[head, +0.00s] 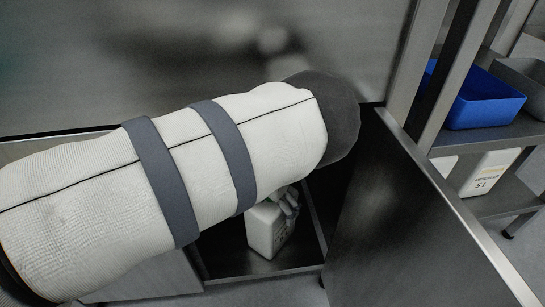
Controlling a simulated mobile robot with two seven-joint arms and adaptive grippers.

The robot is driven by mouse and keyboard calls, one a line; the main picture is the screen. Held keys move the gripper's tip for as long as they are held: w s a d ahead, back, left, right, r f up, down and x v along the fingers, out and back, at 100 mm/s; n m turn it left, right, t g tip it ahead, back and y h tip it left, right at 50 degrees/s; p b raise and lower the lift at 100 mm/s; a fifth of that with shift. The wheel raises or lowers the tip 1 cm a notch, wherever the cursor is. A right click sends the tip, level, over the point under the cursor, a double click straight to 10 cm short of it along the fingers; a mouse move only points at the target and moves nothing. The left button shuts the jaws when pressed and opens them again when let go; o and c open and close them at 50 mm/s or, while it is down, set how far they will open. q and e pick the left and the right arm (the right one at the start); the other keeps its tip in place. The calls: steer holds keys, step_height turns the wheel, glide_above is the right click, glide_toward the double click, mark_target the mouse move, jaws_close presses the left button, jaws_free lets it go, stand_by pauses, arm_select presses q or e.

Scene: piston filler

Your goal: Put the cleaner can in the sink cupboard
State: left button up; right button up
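The cleaner can (266,230) is a white canister with a bit of green at its top. It is inside the open sink cupboard, low over or on the dark cupboard floor (232,262); I cannot tell if it touches the floor. My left arm reaches across the view in a pale sleeve with grey straps and hides the upper part of the cupboard. My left gripper (289,203) is at the top right of the can, its grey fingers partly showing. The arm hides most of it, so its grip is unclear. My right gripper is not in view.
The cupboard door (405,235) stands open on the right, a dark panel with a metal edge. Beyond it a metal shelf rack holds a blue bin (485,100), a grey bin (525,78) and a white labelled canister (488,173). A grey wall panel is behind the arm.

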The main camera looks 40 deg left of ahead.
arm_select(q)
steer(key=r+p, duration=0.1)
steer(key=r, duration=0.1)
steer(key=r+p, duration=0.1)
steer(key=r, duration=0.2)
steer(key=s+r+p, duration=0.1)
steer(key=r, duration=0.2)
steer(key=shift+p, duration=0.3)
steer(key=shift+f, duration=0.2)
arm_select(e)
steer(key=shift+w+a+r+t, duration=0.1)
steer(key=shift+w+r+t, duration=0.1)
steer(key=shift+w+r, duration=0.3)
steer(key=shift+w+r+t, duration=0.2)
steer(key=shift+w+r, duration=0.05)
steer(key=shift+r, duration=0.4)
arm_select(q)
steer(key=shift+s, duration=0.1)
